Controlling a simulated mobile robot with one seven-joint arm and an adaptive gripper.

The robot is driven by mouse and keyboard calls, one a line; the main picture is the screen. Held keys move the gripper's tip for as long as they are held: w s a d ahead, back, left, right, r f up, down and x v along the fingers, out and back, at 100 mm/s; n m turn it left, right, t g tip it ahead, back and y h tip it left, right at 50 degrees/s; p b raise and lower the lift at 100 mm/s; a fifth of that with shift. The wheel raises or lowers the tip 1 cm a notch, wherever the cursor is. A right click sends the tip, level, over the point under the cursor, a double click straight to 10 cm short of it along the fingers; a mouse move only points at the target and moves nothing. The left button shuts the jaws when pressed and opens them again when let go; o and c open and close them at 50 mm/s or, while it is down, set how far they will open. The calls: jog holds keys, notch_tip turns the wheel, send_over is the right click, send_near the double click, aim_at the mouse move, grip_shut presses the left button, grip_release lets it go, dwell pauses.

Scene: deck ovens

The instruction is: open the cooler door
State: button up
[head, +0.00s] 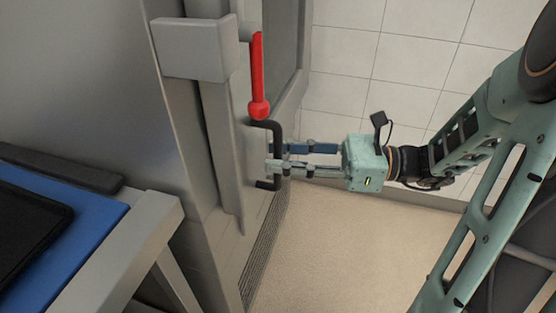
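The cooler door (225,150) shows steeply from the side as a grey panel left of centre. A black bracket-shaped handle (267,125) stands out from it. A red lever (257,75) hangs above the handle, beside a grey latch block (195,48). My gripper (275,160) reaches in from the right, with its fingertips at the upright bar of the handle. The two fingers show a narrow gap between them. Whether they press on the bar cannot be told. I cannot tell from this view whether the door stands ajar.
A metal-framed table (135,245) with a blue top (85,235) and a black tray (25,235) is at the lower left. A floor grille (265,240) runs below the door. The beige floor (340,250) is clear; a white tiled wall (350,60) stands behind.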

jog(key=shift+w+a, duration=0.1)
jog(key=shift+a, duration=0.4)
grip_shut()
